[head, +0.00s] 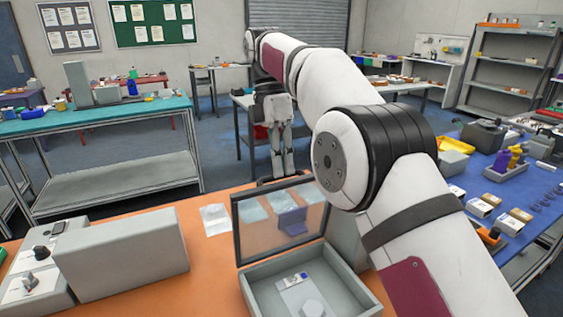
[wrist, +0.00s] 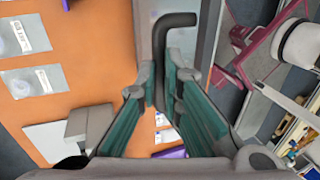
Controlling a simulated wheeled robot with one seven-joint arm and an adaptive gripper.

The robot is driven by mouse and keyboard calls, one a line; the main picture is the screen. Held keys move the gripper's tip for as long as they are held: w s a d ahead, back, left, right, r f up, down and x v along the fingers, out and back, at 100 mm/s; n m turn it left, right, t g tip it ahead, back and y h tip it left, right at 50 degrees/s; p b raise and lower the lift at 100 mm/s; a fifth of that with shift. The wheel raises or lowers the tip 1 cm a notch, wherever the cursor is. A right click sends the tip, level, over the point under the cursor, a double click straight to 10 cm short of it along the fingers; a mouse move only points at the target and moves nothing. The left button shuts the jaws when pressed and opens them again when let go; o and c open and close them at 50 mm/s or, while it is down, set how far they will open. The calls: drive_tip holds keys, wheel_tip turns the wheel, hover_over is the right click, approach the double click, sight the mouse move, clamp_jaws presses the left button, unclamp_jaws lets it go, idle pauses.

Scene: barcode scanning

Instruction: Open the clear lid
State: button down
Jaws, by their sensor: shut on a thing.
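The clear lid (head: 300,210), a see-through panel in a dark frame, stands raised, close to upright, at the back of a grey box (head: 262,278) on the orange table. My gripper (head: 284,172) points down at the lid's top edge and is shut on its dark handle. In the wrist view, the bent dark handle (wrist: 163,40) runs between the green-padded fingers of my gripper (wrist: 172,75). The exact contact is partly hidden by the fingers. Inside the box lie a pale card (head: 298,292) and a whitish round piece (head: 313,307).
A large grey block (head: 125,260) and a smaller grey unit (head: 38,282) stand left of the box. Sheets (head: 215,219) lie on the orange table (head: 205,285) behind it. A blue table (head: 530,205) with bins and small boxes is at right.

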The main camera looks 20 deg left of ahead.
wheel_tip(320, 180, down, 2)
drive_tip(key=shift+a+f, duration=0.15)
drive_tip(key=shift+f, duration=0.05)
drive_tip(key=c, duration=1.8)
unclamp_jaws()
drive_tip(key=shift+o, duration=0.7)
drive_tip(key=shift+w+a+f, duration=0.1)
drive_tip(key=shift+w+a, duration=0.05)
drive_tip(key=shift+w, duration=0.05)
drive_tip(key=shift+r, duration=0.25)
drive_tip(key=shift+s+d+r, duration=0.1)
drive_tip(key=shift+d, duration=0.1)
drive_tip(key=shift+s+d, duration=0.1)
drive_tip(key=shift+d, duration=0.05)
